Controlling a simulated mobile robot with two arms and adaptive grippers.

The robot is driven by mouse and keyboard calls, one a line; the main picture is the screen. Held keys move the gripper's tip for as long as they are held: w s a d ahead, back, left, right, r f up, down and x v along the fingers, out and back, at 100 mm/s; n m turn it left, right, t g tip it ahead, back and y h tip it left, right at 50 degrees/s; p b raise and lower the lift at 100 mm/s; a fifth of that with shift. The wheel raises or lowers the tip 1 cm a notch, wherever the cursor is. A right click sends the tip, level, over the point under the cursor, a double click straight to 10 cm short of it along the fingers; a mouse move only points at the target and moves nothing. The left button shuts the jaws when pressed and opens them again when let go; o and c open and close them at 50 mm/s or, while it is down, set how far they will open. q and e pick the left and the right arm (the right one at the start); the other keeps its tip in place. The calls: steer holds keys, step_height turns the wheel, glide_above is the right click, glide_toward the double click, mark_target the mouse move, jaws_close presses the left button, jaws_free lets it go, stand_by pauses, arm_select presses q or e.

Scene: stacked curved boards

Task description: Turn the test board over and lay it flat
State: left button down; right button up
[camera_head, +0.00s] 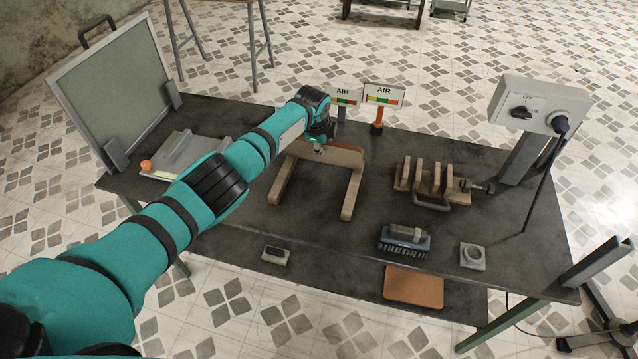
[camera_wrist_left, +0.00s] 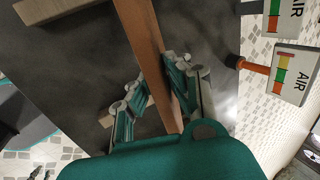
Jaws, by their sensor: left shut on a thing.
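My left gripper (camera_head: 320,148) is at the back middle of the dark table, shut on a brown board (camera_head: 347,147). In the left wrist view the board (camera_wrist_left: 146,38) runs as a narrow strip between the two fingers (camera_wrist_left: 155,88), seen nearly edge-on. The board appears to stand on edge along the back of a pale wooden stand (camera_head: 353,190), whose two bars reach forward over the table. The gripper hides part of the board, and I cannot tell whether the board touches the stand. My right gripper is not in view.
Two AIR signs (camera_head: 384,96) stand behind the stand. A slotted wooden clamp rack (camera_head: 430,184), a brush (camera_head: 404,240) and a control box (camera_head: 540,106) are to the right. A framed panel (camera_head: 118,95) is at left. An orange-brown board (camera_head: 413,286) lies flat below the table's front edge.

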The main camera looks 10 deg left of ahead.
arm_select(q)
steer(key=shift+r, duration=0.15)
steer(key=shift+r+p, duration=1.25)
steer(key=shift+r, duration=0.15)
